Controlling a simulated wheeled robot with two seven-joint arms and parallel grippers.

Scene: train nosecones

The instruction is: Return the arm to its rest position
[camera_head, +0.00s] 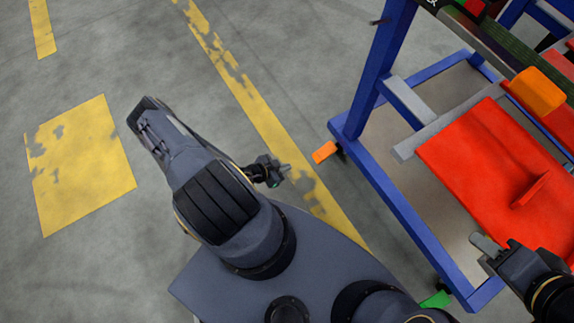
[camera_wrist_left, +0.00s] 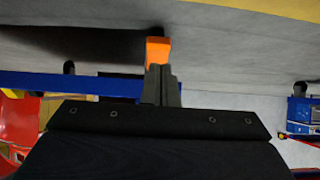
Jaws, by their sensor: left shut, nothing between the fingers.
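My left arm is folded up over my base on the left of the head view. Its gripper (camera_head: 280,170) points right over the floor, shut and empty. In the left wrist view its closed fingers (camera_wrist_left: 160,82) show in the middle, with an orange piece (camera_wrist_left: 158,50) in line beyond the tips. My right gripper (camera_head: 487,246) is at the lower right of the head view, beside the blue-framed cart (camera_head: 395,215) and near a red panel (camera_head: 490,160). Its fingertips are too small to tell whether they are open.
The cart has an orange caster tab (camera_head: 324,152) just right of my left gripper and a green one (camera_head: 436,300) near my base. An orange block (camera_head: 537,92) sits at the red parts. Grey floor with yellow markings (camera_head: 80,165) is open on the left.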

